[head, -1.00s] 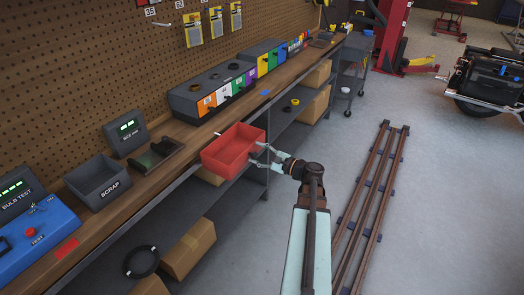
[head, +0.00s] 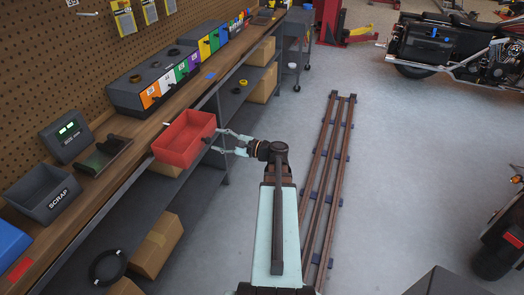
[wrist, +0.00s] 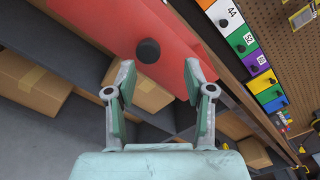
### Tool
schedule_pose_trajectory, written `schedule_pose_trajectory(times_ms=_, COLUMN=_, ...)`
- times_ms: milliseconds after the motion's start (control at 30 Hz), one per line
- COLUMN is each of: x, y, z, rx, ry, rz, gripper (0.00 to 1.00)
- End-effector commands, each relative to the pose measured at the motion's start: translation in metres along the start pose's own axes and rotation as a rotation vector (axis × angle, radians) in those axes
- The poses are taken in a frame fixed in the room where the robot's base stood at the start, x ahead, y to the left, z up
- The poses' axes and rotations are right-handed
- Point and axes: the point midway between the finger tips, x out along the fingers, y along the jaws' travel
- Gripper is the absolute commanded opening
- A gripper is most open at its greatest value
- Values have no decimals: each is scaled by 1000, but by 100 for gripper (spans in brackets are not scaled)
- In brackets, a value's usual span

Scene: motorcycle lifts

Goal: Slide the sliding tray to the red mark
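The sliding tray is an open red box (head: 184,138) at the front edge of the wooden bench in the head view. Its red front (wrist: 105,22) fills the top of the wrist view, with a round black knob (wrist: 148,51). The red mark (head: 20,269) is a flat patch on the bench at the lower left of the head view. My gripper (head: 217,141) is at the tray's front, on the aisle side. In the wrist view my gripper (wrist: 161,72) is open, its fingers apart, and the knob shows ahead between the tips. I cannot tell whether they touch the tray.
The grey SCRAP bin (head: 42,190) and a dark holder (head: 103,155) stand on the bench between the tray and the red mark. A blue mark (head: 210,76) lies farther back, near numbered coloured drawers (head: 168,85). Cardboard boxes (head: 157,240) sit on the shelf below.

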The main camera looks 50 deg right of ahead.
Motion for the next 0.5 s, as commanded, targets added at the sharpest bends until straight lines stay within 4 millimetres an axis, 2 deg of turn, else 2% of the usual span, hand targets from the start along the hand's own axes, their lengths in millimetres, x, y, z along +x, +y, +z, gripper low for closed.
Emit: schedule_pose_trajectory(times_ms=500, x=-33, y=0, z=0, rx=0, ry=1, rz=0, gripper=53)
